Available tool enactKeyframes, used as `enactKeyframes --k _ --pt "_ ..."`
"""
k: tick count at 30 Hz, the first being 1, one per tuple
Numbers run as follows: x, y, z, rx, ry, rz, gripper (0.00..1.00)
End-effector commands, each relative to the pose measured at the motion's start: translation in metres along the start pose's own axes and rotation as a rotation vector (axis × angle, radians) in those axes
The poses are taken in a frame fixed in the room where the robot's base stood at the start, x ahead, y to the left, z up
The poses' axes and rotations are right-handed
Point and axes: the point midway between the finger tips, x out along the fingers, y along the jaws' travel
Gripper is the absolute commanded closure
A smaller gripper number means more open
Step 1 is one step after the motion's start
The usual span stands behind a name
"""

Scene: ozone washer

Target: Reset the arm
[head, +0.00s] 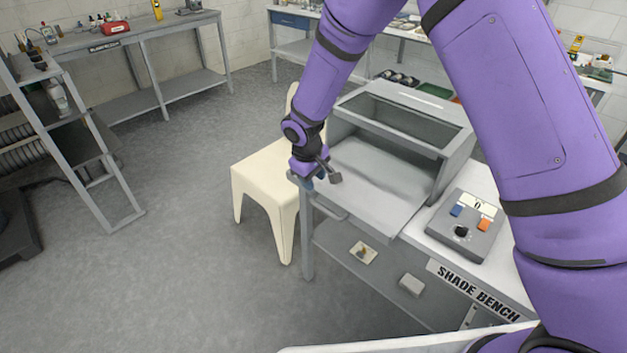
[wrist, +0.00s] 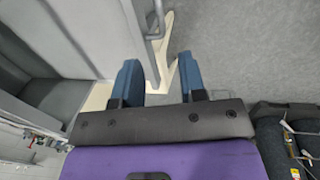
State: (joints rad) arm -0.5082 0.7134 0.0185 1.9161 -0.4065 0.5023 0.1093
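My purple arm reaches down from the top of the head view. My gripper (head: 312,180) is beside the left corner of the lowered front door of the grey washer box (head: 405,122). In the wrist view the two blue fingers of my gripper (wrist: 160,78) stand apart with nothing between them; cream chair and grey floor show beyond. The door (head: 375,190) lies open and flat, and its handle (head: 328,208) is on the front edge, close to my gripper. The handle also shows in the wrist view (wrist: 155,20), beyond the fingers and apart from them.
The shade bench (head: 470,285) carries the washer and a control box (head: 465,225) with a knob and blue and orange buttons. A cream chair (head: 262,175) stands close on the left. A stepped rack (head: 85,150) is far left. Grey floor between is clear.

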Motion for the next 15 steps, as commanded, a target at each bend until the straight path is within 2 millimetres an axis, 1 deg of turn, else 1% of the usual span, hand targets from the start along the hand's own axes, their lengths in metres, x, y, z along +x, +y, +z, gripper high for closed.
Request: enactKeyframes --k 8,10,11,13,14,15 --pt "0.0 0.0 0.0 0.001 0.0 0.0 0.62" --pt "-0.005 0.004 0.001 0.008 0.004 0.001 0.62" --pt "-0.009 0.006 0.003 0.013 0.006 0.002 0.62" --pt "-0.023 0.014 0.008 0.034 0.012 0.004 0.62" --pt "-0.031 0.019 0.011 0.045 0.016 0.005 0.62" --pt "-0.044 0.026 0.015 0.062 0.024 0.007 0.62"
